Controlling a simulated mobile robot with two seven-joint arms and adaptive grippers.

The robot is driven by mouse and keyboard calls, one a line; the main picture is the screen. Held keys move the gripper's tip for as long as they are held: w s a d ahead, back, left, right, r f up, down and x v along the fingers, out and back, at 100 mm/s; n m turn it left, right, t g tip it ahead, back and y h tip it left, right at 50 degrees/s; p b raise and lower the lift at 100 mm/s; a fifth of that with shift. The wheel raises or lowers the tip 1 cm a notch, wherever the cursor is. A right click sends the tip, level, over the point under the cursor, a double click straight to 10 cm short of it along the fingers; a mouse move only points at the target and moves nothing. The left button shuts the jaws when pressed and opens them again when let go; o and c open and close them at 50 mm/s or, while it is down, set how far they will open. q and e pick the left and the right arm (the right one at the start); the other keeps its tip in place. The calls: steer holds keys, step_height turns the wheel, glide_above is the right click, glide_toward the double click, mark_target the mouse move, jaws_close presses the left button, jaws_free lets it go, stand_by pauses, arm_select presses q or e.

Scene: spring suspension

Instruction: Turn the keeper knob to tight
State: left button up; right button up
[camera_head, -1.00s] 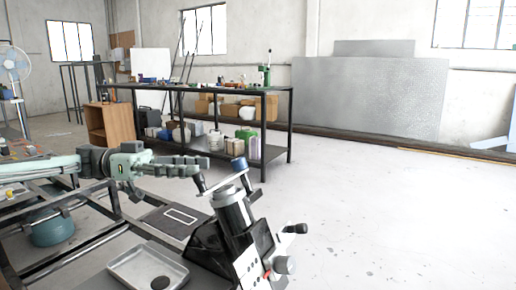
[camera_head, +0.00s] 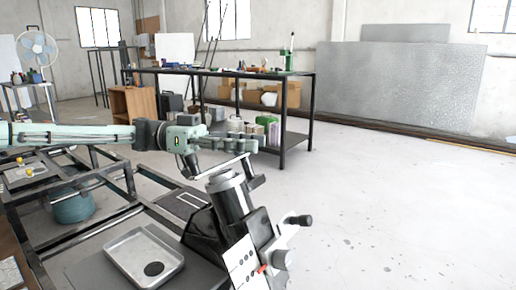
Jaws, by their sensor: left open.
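The suspension unit has an upright, tilted black cylinder (camera_head: 235,203) with a silver top. A crank arm (camera_head: 232,166) lies above the top, with a dark grip (camera_head: 257,180) at its right. A grey round knob (camera_head: 283,260) is on the right side of the unit, next to a white panel (camera_head: 243,262) with black dots and a red pointer (camera_head: 262,268). A black-tipped lever (camera_head: 299,220) sticks out above it. I cannot tell which is the keeper knob. My left gripper (camera_head: 254,144) is open, pointing right, just above the crank. My right gripper is not in view.
A metal tray (camera_head: 118,240) with a dark disc (camera_head: 154,268) lies left of the unit. A black workbench (camera_head: 300,75) with items stands behind. A dark frame with a teal round container (camera_head: 73,205) is at left. The floor at right is clear.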

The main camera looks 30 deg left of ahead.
arm_select(q)
steer(key=shift+x, duration=1.05)
jaws_close()
